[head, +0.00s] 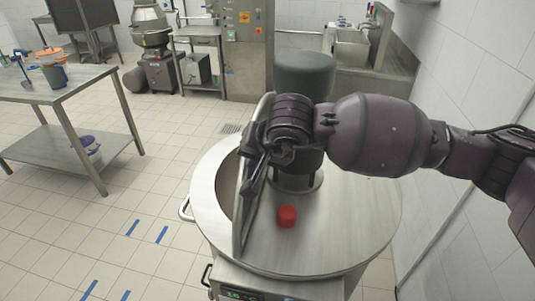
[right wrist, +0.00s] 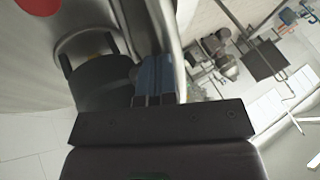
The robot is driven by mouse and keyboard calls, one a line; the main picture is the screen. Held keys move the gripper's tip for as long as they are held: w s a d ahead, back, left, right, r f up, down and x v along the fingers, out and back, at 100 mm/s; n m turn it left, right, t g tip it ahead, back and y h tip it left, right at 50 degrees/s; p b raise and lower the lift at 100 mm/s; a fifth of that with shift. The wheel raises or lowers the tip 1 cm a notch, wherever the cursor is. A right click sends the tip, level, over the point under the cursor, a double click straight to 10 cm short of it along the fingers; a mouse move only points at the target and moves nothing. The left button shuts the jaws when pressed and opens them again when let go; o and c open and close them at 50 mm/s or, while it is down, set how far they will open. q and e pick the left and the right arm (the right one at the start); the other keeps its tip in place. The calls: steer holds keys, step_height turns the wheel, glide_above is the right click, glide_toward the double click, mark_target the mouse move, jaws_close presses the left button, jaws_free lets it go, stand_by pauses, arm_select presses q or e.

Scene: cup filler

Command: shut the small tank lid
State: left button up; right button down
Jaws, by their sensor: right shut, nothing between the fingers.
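The small tank lid (head: 239,225) stands tilted up, nearly edge-on, on the round steel tank top (head: 340,225) in the head view. The tank opening (head: 224,190) shows on the lid's left. My right gripper (head: 249,188) is shut and empty, close to the right face of the lid. Whether it touches the lid I cannot tell. In the right wrist view its closed fingers (right wrist: 154,80) are beside a curved metal edge. My left gripper is not in view.
A dark grey cylinder (head: 304,75) rises behind my right arm. A steel table (head: 60,90) stands at the left. The tiled floor (head: 120,215) between is clear.

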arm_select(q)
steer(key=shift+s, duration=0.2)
arm_select(e)
steer(key=shift+a, duration=0.2)
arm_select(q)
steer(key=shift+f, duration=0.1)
